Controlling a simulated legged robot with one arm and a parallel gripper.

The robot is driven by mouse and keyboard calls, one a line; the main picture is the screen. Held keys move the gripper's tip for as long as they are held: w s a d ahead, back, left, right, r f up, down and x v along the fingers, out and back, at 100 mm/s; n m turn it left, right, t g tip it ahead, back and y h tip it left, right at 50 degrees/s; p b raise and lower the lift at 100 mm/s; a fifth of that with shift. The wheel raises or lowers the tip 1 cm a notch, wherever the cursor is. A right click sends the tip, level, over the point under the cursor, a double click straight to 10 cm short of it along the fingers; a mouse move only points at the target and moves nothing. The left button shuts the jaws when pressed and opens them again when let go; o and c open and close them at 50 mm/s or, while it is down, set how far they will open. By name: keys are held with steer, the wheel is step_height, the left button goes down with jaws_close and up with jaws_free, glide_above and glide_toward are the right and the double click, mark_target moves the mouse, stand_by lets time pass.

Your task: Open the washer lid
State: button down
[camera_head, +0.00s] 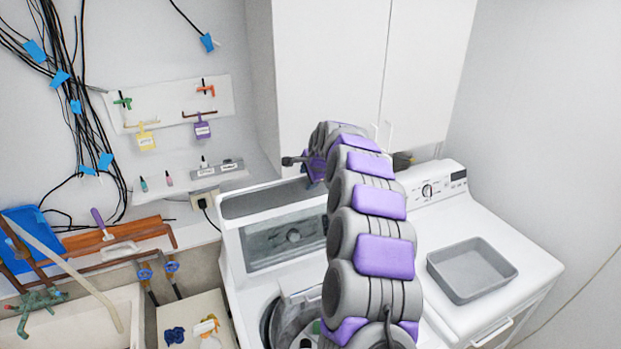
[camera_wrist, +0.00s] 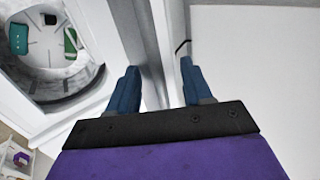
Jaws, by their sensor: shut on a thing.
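The washer (camera_head: 236,290) is the left white machine in the head view. The open tub (camera_head: 290,318) is partly hidden by my arm. In the wrist view the tub (camera_wrist: 48,82) shows at upper left with teal and green items inside. My gripper (camera_wrist: 160,88) has one blue finger on each side of a pale, narrow edge, which looks like the lid's edge (camera_wrist: 152,55).
A second white machine (camera_head: 505,250) stands at right with a grey tray (camera_head: 471,270) on top. White cabinets (camera_head: 330,70) hang above and behind my arm. A shelf (camera_head: 190,180) and a sink (camera_head: 85,320) are at left.

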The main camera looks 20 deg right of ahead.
steer(key=shift+w+r, duration=0.35)
steer(key=shift+r, duration=0.2)
steer(key=c, duration=0.9)
jaws_free()
steer(key=shift+a, duration=0.1)
steer(key=shift+o, duration=0.6)
steer(key=shift+w+f, duration=0.2)
steer(key=shift+w, duration=0.1)
steer(key=shift+s+f, duration=0.1)
steer(key=shift+f, duration=0.05)
steer(key=shift+s+d+r+b, duration=0.1)
steer(key=shift+d+r+b, duration=0.1)
steer(key=shift+r+b, duration=0.3)
steer(key=b+v, duration=0.2)
steer(key=v, duration=1.4)
steer(key=shift+s+b, duration=0.35)
